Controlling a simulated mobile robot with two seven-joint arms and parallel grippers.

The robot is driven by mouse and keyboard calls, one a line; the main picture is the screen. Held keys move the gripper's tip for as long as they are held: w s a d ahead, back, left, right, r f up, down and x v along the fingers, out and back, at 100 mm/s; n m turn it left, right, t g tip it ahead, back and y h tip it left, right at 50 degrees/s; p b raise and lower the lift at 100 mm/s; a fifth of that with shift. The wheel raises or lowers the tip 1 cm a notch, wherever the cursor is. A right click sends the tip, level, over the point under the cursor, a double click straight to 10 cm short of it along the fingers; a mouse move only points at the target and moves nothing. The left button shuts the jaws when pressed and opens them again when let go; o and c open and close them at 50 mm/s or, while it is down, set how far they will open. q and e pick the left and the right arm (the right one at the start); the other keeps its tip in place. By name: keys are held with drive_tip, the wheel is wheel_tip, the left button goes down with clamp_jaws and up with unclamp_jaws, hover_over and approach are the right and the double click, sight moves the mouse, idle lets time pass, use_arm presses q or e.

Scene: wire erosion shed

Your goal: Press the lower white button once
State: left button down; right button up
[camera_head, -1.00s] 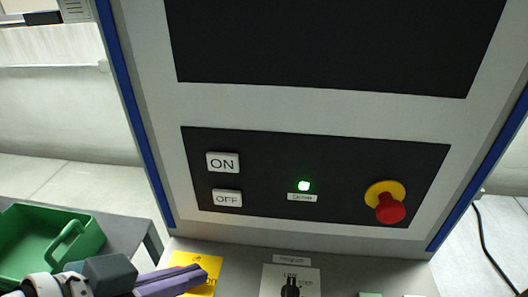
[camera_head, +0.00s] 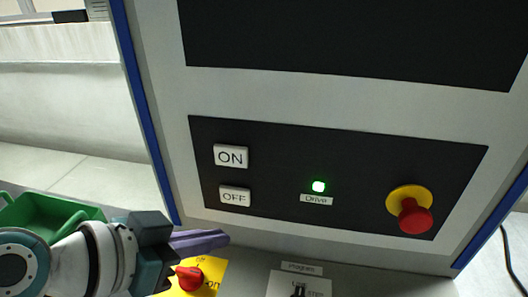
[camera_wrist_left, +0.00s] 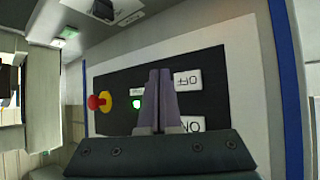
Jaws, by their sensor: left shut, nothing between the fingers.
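The lower white button, marked OFF (camera_head: 235,196), sits on the black control panel below the white ON button (camera_head: 231,156). My left gripper (camera_head: 226,238) is shut and empty, its purple fingers below the OFF button and pointing right. I cannot tell its exact gap to the panel. In the left wrist view the shut fingers (camera_wrist_left: 160,75) point at the panel, with the OFF button (camera_wrist_left: 188,81) just right of the tips and the ON button (camera_wrist_left: 191,124) partly hidden by the gripper. My right gripper is not in view.
A lit green lamp (camera_head: 319,186) is above the Drive label. A red emergency knob (camera_head: 414,219) on a yellow base sits at the panel's right. A red rotary switch (camera_head: 189,278) on a yellow plate is below my gripper. A green bin (camera_head: 45,214) stands at left.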

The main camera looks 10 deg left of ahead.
sight(243, 206)
use_arm(q)
drive_tip(key=shift+w+d+b, duration=0.1)
drive_tip(key=shift+w+b, duration=0.75)
drive_tip(key=shift+w, duration=1.7)
drive_tip(key=shift+w, duration=0.4)
drive_tip(key=shift+w+b, duration=0.4)
drive_tip(key=shift+b, duration=0.05)
idle(0.4)
drive_tip(key=shift+s, duration=0.1)
drive_tip(key=shift+s+p, duration=0.3)
drive_tip(key=shift+p, duration=0.1)
drive_tip(key=shift+s, duration=0.45)
